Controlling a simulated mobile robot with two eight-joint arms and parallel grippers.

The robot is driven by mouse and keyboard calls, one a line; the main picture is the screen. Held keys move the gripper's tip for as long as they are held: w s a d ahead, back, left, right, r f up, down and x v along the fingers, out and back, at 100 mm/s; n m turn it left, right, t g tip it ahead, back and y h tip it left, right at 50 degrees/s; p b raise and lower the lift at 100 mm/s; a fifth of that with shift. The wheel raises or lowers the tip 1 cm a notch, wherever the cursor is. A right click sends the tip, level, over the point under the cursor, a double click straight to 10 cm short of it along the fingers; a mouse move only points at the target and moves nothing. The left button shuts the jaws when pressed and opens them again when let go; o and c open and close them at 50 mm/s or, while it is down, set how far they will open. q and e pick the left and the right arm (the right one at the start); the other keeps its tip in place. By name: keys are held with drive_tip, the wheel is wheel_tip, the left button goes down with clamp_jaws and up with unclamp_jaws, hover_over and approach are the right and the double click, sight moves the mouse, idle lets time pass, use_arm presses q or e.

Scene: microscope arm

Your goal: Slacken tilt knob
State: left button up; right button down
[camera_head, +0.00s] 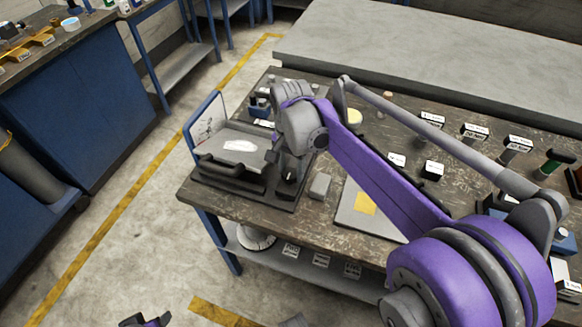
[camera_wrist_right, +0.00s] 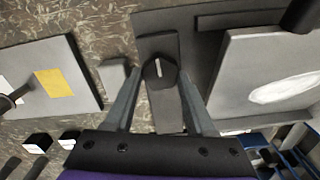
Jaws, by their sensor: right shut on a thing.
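The tilt knob (camera_wrist_right: 160,72) is round and black with a pale line on its face. It shows in the right wrist view between the fingertips of my right gripper (camera_wrist_right: 160,82), which is shut on it. In the head view the knob (camera_head: 290,177) is dark, below my right wrist, on a dark stand (camera_head: 262,196) at the table's left front corner. My right wrist hides part of the stand.
A light grey plate with a white oval (camera_head: 240,146) lies left of the knob. A small grey block (camera_head: 320,186) and a grey slab with a yellow square (camera_head: 365,204) lie to its right. Several labelled items (camera_head: 433,119) stand further right. The floor in front is clear.

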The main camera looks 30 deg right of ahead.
drive_tip(key=n+p, duration=0.1)
drive_tip(key=n, duration=0.2)
drive_tip(key=shift+w, duration=0.1)
drive_tip(key=n+p, duration=0.1)
drive_tip(key=n, duration=0.4)
drive_tip(key=shift+a, duration=0.15)
drive_tip(key=n, duration=0.3)
drive_tip(key=shift+p, duration=0.3)
drive_tip(key=shift+a+n, duration=0.1)
drive_tip(key=shift+n, duration=2)
drive_tip(key=shift+c, duration=1.2)
unclamp_jaws()
